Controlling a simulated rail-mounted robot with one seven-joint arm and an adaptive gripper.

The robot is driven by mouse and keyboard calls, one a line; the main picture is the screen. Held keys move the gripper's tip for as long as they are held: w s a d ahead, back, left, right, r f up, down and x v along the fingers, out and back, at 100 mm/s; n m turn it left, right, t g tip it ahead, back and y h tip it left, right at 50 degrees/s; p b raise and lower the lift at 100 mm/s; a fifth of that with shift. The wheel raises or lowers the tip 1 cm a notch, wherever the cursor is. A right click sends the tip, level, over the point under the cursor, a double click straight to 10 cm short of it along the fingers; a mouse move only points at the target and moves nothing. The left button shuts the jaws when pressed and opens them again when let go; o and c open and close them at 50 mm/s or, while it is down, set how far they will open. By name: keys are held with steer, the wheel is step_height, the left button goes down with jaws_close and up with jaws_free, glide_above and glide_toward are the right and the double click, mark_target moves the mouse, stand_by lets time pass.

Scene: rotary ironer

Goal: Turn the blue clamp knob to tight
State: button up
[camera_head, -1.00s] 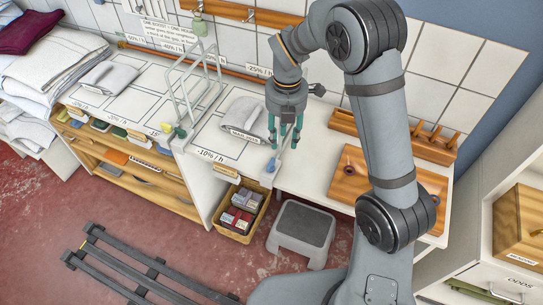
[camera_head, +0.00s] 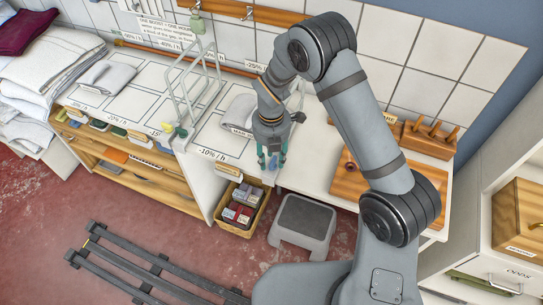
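The blue clamp knob (camera_head: 272,165) is small and sits at the front edge of the white worktop, at the right end of the section with the "-10% / h" label. My gripper (camera_head: 273,163) points down over this edge. Its two teal fingers are apart, one on each side of the knob in this view. A gap seems to show between the fingers and the knob, but contact cannot be told at this size. The knob's lower part and its turn angle cannot be made out.
A folded grey cloth (camera_head: 239,115) lies behind my gripper. A wire rack (camera_head: 190,90) stands to the left. Below are a basket of small boxes (camera_head: 240,210) and a grey step stool (camera_head: 303,222). A wooden board (camera_head: 347,183) lies to the right, partly behind my arm.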

steer(key=shift+f, duration=0.1)
steer(key=shift+c, duration=1)
jaws_close()
